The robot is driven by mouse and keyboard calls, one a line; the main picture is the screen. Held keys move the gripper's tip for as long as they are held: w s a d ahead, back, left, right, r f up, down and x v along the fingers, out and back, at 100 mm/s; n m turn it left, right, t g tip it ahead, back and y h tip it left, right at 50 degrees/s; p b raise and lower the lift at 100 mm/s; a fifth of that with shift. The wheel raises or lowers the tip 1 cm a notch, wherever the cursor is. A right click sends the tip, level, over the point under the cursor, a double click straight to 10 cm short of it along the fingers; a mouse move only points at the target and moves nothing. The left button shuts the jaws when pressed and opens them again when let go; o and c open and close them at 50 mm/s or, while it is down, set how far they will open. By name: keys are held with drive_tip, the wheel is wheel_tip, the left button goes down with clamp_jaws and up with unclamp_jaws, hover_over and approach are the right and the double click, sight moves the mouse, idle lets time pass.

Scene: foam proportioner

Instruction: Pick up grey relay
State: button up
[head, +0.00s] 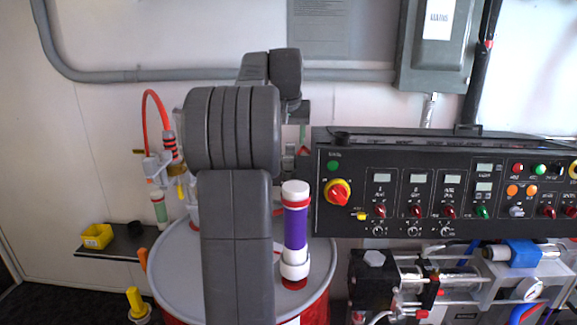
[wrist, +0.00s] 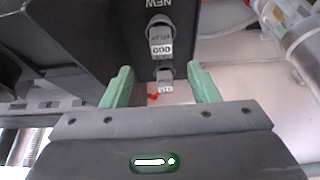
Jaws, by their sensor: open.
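In the wrist view, a small grey block with a white label (wrist: 160,42) is on a dark panel face; it may be the grey relay, but I cannot be sure. A second, smaller grey piece with a label (wrist: 166,75) shows nearer to my gripper. My gripper (wrist: 160,80) is open, its two green fingers on either side of this smaller piece in the picture; I see no contact. In the head view, my arm hides most of my gripper, and I cannot make out a grey relay there.
The black control panel (head: 395,215) with knobs and displays fills the right. A drum lid (head: 180,265) carries a purple-banded white cylinder (head: 295,228). A yellow bin (head: 97,236) sits on the left shelf. Pumps and pipes (head: 450,285) lie below the panel.

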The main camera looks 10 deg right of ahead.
sight(288, 157)
drive_tip(key=x, duration=0.3)
drive_tip(key=shift+w+r, duration=0.15)
drive_tip(key=shift+w, duration=0.1)
drive_tip(key=shift+f, duration=0.45)
drive_tip(key=p+x, duration=0.1)
drive_tip(key=x, duration=0.4)
drive_tip(key=shift+s+a+f, duration=0.1)
drive_tip(key=shift+f, duration=0.05)
drive_tip(key=shift+c, duration=0.4)
drive_tip(key=c, duration=1)
